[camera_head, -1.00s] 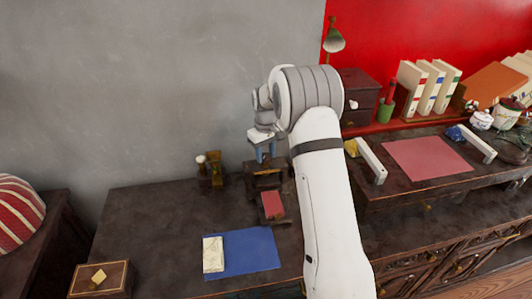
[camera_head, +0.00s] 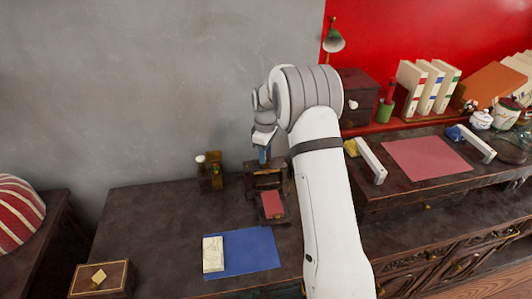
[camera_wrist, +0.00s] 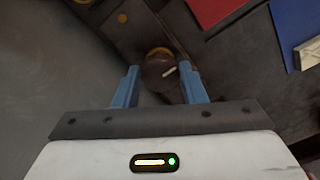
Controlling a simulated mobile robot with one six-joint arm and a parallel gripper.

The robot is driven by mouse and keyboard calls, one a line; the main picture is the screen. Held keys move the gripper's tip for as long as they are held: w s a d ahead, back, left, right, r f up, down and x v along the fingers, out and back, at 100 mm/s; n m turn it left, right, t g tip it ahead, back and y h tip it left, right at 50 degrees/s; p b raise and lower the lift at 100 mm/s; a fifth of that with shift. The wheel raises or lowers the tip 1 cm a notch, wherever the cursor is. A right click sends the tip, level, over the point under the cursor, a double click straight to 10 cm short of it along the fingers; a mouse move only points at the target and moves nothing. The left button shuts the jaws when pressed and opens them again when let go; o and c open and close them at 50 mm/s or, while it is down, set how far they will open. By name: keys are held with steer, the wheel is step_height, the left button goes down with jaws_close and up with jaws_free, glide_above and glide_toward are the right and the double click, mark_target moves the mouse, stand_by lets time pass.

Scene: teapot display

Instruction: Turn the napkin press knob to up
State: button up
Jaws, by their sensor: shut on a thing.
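The napkin press (camera_head: 268,181) is a small dark wooden stand on the desk by the grey wall, with a red napkin (camera_head: 272,205) at its front. My gripper (camera_head: 264,155) points down over its top. In the wrist view, my gripper's blue fingers (camera_wrist: 158,88) are either side of the dark round knob (camera_wrist: 157,74), shut on it. The knob has a pale pointer mark slanting toward the right finger and a brass-coloured edge behind it. In the head view, the knob is hidden by the fingers.
A blue mat (camera_head: 258,252) with a cream card (camera_head: 213,254) lies in front of the press. A small brass-and-dark item (camera_head: 216,177) stands close to its left. A wooden box (camera_head: 100,279) sits at the desk's front left. The desk between is clear.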

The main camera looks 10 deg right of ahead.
stand_by(0.3)
steer(key=o, duration=1)
steer(key=shift+r, duration=0.1)
step_height(320, 180, up, 8)
steer(key=shift+f, duration=0.15)
steer(key=s+r+m+t, duration=0.1)
steer(key=s+r+m, duration=0.2)
steer(key=s+r, duration=0.45)
steer(key=s+r+m, duration=0.3)
steer(key=s+r, duration=0.1)
steer(key=s, duration=0.7)
steer(key=s+m, duration=0.1)
steer(key=s, duration=0.5)
steer(key=s+f+m+t+p, duration=0.1)
steer(key=s+m, duration=0.1)
steer(key=s, duration=0.5)
steer(key=s+f+m, duration=0.1)
steer(key=s+m, duration=0.1)
steer(key=s, duration=0.4)
steer(key=shift+s+a+f+t+p, duration=0.1)
steer(key=shift+s+f+t+p, duration=0.1)
steer(key=shift+t+p, duration=0.15)
